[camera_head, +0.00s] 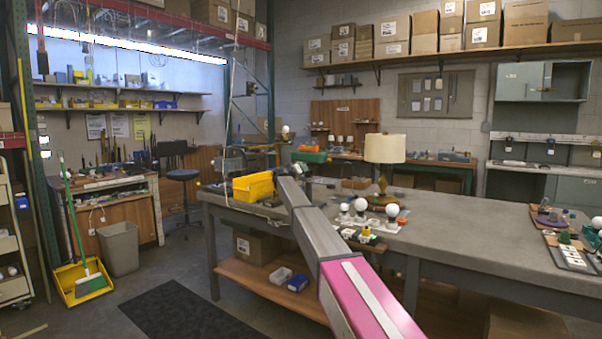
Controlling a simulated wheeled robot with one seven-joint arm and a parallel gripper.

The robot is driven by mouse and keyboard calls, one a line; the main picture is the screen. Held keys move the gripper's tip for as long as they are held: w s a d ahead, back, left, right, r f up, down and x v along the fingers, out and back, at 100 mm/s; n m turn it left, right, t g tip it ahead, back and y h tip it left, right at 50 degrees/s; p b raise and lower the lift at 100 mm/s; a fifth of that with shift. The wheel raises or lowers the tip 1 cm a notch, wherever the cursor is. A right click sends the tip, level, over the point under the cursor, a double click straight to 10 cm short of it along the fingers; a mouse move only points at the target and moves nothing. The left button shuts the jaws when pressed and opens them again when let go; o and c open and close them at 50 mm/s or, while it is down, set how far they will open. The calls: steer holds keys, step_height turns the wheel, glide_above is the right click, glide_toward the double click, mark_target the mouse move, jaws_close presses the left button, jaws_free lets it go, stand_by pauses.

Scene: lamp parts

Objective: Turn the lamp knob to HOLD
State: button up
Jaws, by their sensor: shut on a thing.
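My arm reaches from the lower right across the bench, and my gripper (297,171) is at its far end, small and mostly hidden behind my own arm. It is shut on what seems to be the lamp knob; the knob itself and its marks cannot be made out. Just behind the arm's end stands a brass-coloured fixture with a bare white bulb (285,129). A table lamp with a cream shade (385,148) and a brass base stands upright on the bench, to the right of my gripper.
The grey workbench (465,190) has free room right of the shaded lamp. A yellow bin (253,187) stands left of my arm, and a green bin (309,156) behind it. Several round white bulbs (390,210) stand right of my arm. Parts trays lie at the far right.

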steer(key=shift+f+m, duration=0.1)
steer(key=shift+m, duration=0.4)
steer(key=o, duration=0.9)
steer(key=v, duration=1)
steer(key=shift+s+a, duration=0.2)
steer(key=shift+s, duration=0.15)
